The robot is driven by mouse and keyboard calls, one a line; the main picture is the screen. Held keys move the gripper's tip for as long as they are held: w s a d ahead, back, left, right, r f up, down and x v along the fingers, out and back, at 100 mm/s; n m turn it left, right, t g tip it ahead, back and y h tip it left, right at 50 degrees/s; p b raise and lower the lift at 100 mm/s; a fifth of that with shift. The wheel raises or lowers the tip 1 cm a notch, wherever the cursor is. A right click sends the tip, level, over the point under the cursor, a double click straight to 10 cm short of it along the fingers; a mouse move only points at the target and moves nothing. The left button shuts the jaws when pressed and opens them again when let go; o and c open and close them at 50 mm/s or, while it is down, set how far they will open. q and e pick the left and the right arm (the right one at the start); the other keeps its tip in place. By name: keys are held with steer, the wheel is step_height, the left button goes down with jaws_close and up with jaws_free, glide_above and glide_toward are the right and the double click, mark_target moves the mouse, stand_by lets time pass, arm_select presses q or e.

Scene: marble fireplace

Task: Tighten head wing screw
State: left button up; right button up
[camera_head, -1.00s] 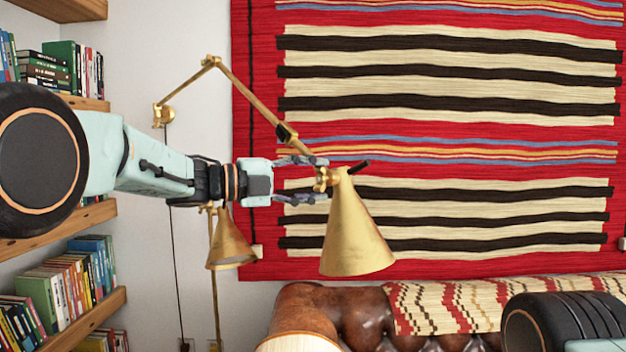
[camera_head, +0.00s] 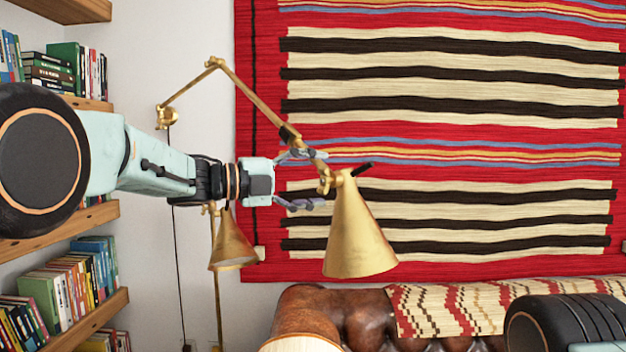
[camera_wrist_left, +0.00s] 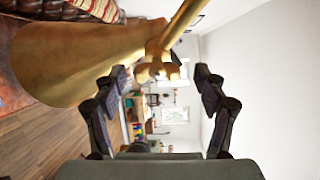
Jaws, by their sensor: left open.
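A brass wall lamp with a cone head (camera_head: 358,232) hangs from a jointed brass arm (camera_head: 250,95) in the head view. The brass head wing screw (camera_head: 326,182) sits at the joint where the arm meets the head. In the left wrist view the wing screw (camera_wrist_left: 154,69) lies ahead, between and beyond the fingertips, with the cone (camera_wrist_left: 85,62) to its left. My left gripper (camera_head: 316,179) is open, its fingers pointing right at the joint, one above and one below. It holds nothing. My right gripper is not in view.
A second brass lamp (camera_head: 231,243) hangs behind and below my left wrist. Bookshelves (camera_head: 85,315) stand at the left. A striped red rug (camera_head: 450,155) covers the wall behind the lamp. A brown leather sofa (camera_head: 365,310) is below.

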arm_select(q)
steer(key=shift+f, duration=0.1)
steer(key=v, duration=1.2)
